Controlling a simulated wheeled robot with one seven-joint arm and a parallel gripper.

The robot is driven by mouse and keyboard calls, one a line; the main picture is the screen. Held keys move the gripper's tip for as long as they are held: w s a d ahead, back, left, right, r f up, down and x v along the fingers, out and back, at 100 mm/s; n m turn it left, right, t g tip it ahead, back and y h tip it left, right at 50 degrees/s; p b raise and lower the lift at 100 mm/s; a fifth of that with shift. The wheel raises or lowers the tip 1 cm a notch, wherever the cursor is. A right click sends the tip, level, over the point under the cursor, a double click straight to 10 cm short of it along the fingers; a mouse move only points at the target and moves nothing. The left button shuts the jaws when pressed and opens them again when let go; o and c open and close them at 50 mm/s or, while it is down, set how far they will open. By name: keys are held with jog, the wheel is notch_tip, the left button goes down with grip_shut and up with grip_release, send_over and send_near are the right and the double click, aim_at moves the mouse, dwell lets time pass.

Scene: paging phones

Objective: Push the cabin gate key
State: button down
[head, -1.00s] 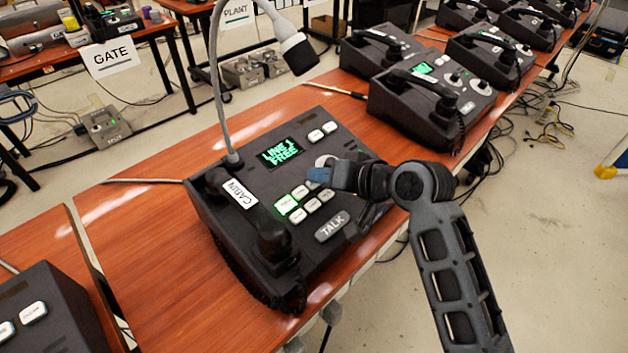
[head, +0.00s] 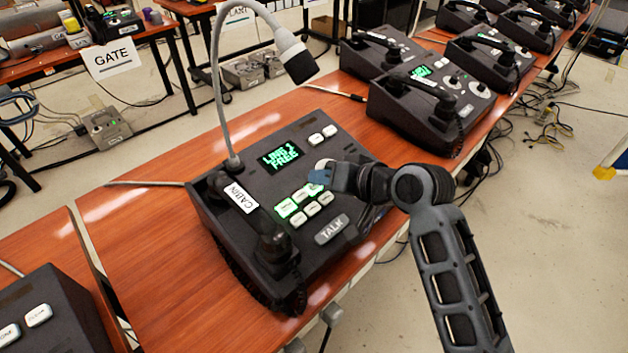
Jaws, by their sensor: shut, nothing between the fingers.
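The phone console labelled CABIN (head: 240,198) sits on the wooden table, with a handset on its left side and a green screen (head: 281,156) reading "LINE 1 FREE". Below the screen is a block of small keys in two rows. The upper row shows green light, at the left key (head: 286,208), the middle key (head: 300,196) and the right key (head: 314,189). The key labels are too small to read, so I cannot tell which is the gate key. My gripper (head: 322,177) is shut and empty, its tip at the upper row's right end, partly hiding that key. Contact is unclear.
A gooseneck microphone (head: 293,60) rises behind the console. A TALK key (head: 331,229) lies below the key block. Two white keys (head: 322,134) sit right of the screen. More phone consoles (head: 430,100) stand farther along the table. A GATE sign (head: 112,57) hangs on another table.

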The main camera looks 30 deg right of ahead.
aim_at(328, 197)
jog(key=shift+r, duration=0.15)
jog(key=r+p, duration=0.1)
jog(key=r, duration=0.1)
jog(key=s+r+p, duration=0.1)
jog(key=p, duration=0.1)
jog(key=r+p, duration=0.2)
jog(key=shift+s+d+r, duration=0.25)
jog(key=shift+r, duration=0.05)
dwell(1.2)
